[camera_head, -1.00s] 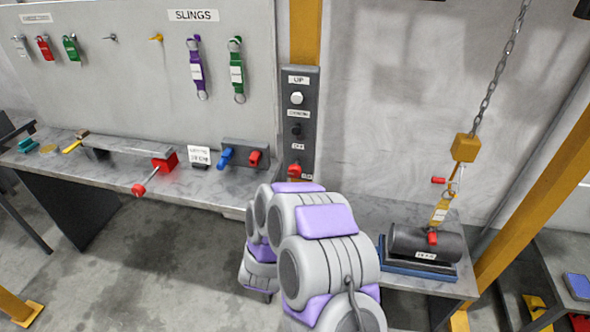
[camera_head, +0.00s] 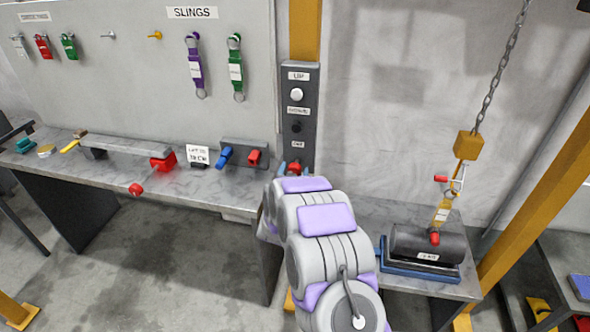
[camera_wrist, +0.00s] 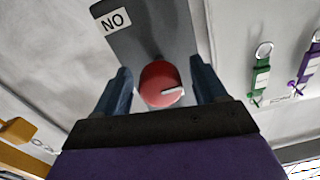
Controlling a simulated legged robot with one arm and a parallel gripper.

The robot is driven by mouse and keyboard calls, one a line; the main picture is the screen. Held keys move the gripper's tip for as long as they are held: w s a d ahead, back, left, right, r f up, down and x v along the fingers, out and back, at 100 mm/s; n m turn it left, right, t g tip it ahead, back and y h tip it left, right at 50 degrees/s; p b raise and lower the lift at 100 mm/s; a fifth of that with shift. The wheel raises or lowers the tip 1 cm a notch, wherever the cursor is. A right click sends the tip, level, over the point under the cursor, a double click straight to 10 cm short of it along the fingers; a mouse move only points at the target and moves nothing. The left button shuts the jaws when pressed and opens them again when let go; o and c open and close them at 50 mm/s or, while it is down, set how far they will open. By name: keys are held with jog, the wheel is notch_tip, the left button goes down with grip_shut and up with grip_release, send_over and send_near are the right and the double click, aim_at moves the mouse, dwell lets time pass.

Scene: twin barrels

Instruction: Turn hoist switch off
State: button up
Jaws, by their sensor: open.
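The hoist control panel (camera_head: 299,118) is a dark upright plate on the yellow post, with a white button (camera_head: 297,95) at the top, a black button (camera_head: 296,127) below it and a red switch (camera_head: 294,168) at the bottom. In the wrist view the red knob (camera_wrist: 161,84) shows a pale pointer mark aimed to the right. My gripper (camera_wrist: 162,88) is open, with one blue-grey finger on each side of the knob. I cannot tell whether the fingers touch it. In the head view my arm hides most of the gripper and the panel's lower end.
A chain hoist (camera_head: 468,146) hangs at the right over a dark cylinder (camera_head: 428,243) on a low bench. A workbench (camera_head: 190,189) on the left holds a red-handled clamp (camera_head: 163,161) and blue and red levers. Slings (camera_head: 195,68) hang on the wall board.

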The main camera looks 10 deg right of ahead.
jog(key=shift+x, duration=1.35)
jog(key=shift+c, duration=0.5)
jog(key=shift+r, duration=0.1)
jog(key=c, duration=0.9)
